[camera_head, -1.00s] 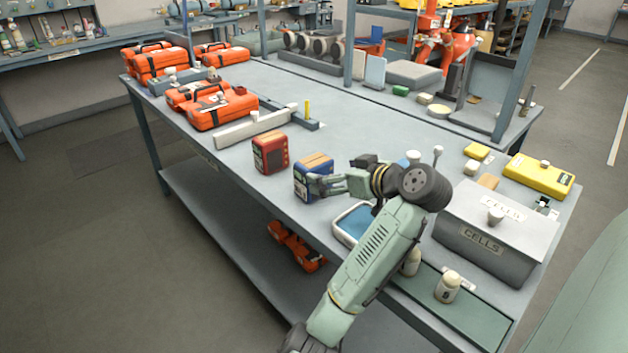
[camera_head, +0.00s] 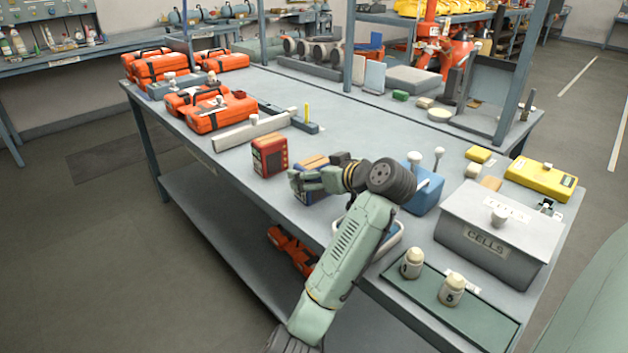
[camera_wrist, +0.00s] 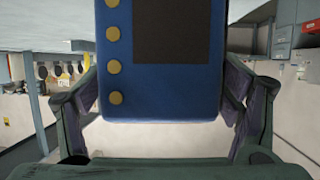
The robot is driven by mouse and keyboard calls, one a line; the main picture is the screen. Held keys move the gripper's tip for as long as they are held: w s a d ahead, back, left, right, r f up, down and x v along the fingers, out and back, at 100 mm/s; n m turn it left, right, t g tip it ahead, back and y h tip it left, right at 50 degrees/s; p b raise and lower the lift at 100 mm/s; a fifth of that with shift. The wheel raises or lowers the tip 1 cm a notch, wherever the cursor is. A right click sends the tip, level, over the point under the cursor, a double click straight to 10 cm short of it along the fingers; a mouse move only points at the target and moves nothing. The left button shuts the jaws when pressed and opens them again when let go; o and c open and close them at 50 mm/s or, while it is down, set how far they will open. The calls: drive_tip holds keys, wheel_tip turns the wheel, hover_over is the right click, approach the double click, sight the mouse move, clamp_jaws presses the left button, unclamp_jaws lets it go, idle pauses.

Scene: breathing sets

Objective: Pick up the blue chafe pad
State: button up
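A blue box with an orange-tan top (camera_head: 312,162) stands upright on the bench, partly hidden by my gripper. It fills the middle of the wrist view as a blue face with gold dots and a dark square (camera_wrist: 160,90). My gripper (camera_head: 305,181) is around it, one finger on each side in the wrist view (camera_wrist: 162,92). The fingers are spread and very close to its sides; firm contact cannot be told. A blue pad in a white-rimmed tray (camera_head: 397,228) shows partly behind my arm. I cannot tell for certain which blue thing is the chafe pad.
A similar red box (camera_head: 269,157) stands just left of the blue box. A blue block with two white-topped pegs (camera_head: 424,196) and a grey cells box (camera_head: 497,235) are at the right. White jars stand on a green mat (camera_head: 485,322). Orange cases (camera_head: 222,112) lie at the left.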

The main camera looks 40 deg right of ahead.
drive_tip(key=c, duration=1.3)
drive_tip(key=shift+o, duration=0.2)
